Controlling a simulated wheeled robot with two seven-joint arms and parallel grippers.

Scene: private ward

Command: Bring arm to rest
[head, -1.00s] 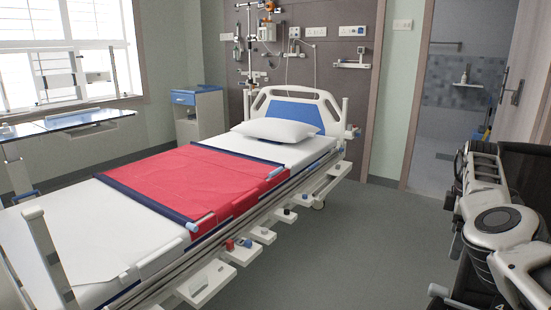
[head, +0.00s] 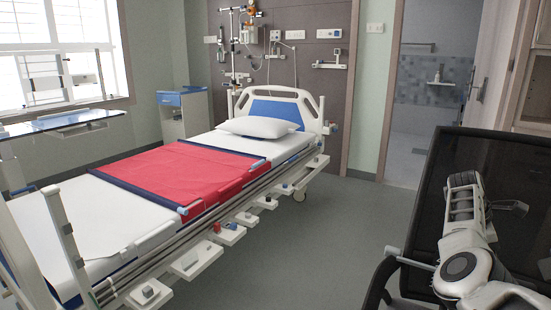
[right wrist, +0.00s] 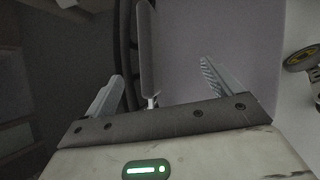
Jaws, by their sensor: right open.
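My right arm (head: 468,240) rises from the lower right corner of the head view, white and dark grey, in front of a black chair. Its gripper is hard to make out there. In the right wrist view, my right gripper (right wrist: 158,75) has its two grey fingers spread wide apart. A dark, narrow upright part shows between and beyond the fingers; I cannot tell what it belongs to or how near it is. Nothing is visibly held. My left arm and left gripper are not in view.
The black chair (head: 427,190) stands close to my right arm. A hospital bed (head: 120,215) with a red sheet (head: 185,178) fills the left. A bedside cabinet (head: 184,115) and an overbed table (head: 60,122) stand beyond. Grey floor (head: 325,235) is clear between bed and chair.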

